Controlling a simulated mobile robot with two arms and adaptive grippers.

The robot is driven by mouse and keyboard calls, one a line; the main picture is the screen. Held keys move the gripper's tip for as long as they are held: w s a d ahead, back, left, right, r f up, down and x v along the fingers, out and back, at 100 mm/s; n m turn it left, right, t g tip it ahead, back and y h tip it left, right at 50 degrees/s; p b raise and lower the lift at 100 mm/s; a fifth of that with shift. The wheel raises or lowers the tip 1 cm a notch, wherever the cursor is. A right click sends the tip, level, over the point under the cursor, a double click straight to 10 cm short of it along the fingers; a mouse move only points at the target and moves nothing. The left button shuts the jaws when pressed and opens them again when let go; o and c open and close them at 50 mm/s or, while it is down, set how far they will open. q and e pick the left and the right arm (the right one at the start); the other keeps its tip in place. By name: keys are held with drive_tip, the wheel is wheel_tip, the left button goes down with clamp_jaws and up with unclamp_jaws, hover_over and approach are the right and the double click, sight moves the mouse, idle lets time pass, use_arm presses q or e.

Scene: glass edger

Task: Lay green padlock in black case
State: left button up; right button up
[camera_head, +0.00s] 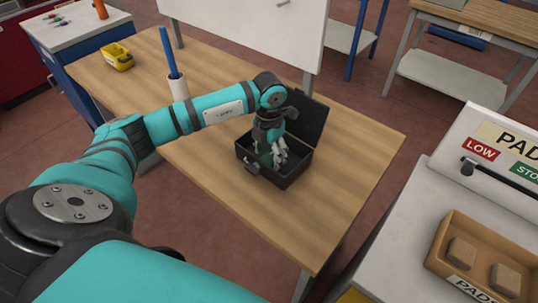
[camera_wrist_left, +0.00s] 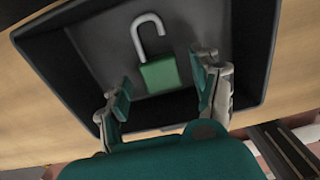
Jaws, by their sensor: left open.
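The black case (camera_head: 292,176) stands on the wooden table with its lid (camera_head: 309,116) raised at the back. My left gripper (camera_head: 271,159) points down into the case. In the left wrist view the green padlock (camera_wrist_left: 160,75) lies on the floor of the case (camera_wrist_left: 102,35), its grey shackle open and pointing away from the gripper. My left gripper (camera_wrist_left: 165,97) is open there, with one finger on each side of the padlock's lower end and a gap on both sides. In the head view the padlock is mostly hidden by the gripper. My right gripper is not in view.
On the wooden table (camera_head: 215,72) are a yellow container (camera_head: 117,57) and a white cup (camera_head: 178,88) with a blue stick in it. A white board (camera_head: 250,30) stands behind. A counter at right holds a tray (camera_head: 437,262) of pads.

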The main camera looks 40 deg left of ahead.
sight(269, 158)
use_arm(q)
wheel_tip(269, 158, up, 11)
drive_tip(key=b, duration=0.2)
drive_tip(key=shift+b, duration=0.4)
